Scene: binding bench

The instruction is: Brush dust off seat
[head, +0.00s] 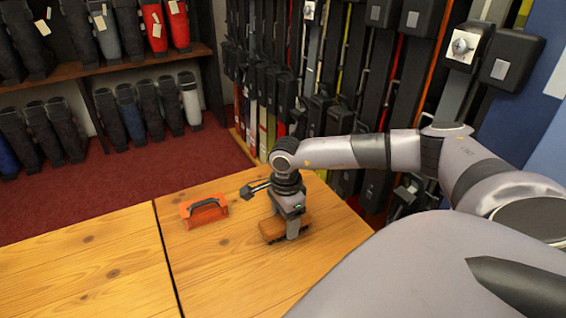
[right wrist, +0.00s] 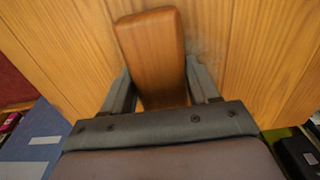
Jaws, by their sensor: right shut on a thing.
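A brush with an orange-brown wooden back (head: 272,229) is on the wooden bench, at its right part in the head view. My right gripper (head: 292,232) comes down over it from above and is shut on it. In the right wrist view the brush's wooden back (right wrist: 152,50) stands out between the two fingers of the right gripper (right wrist: 164,92). The brush's underside is mostly hidden; a dark strip shows below the wood. I cannot tell whether it touches the bench. My left gripper is not in view. No seat is clearly recognisable.
An orange tool with a dark handle (head: 204,210) lies on the bench (head: 100,262), left of my right gripper. A dark seam splits the bench top. Skis in racks stand close behind. Boots fill shelves (head: 120,75) at the back left. The bench's left part is clear.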

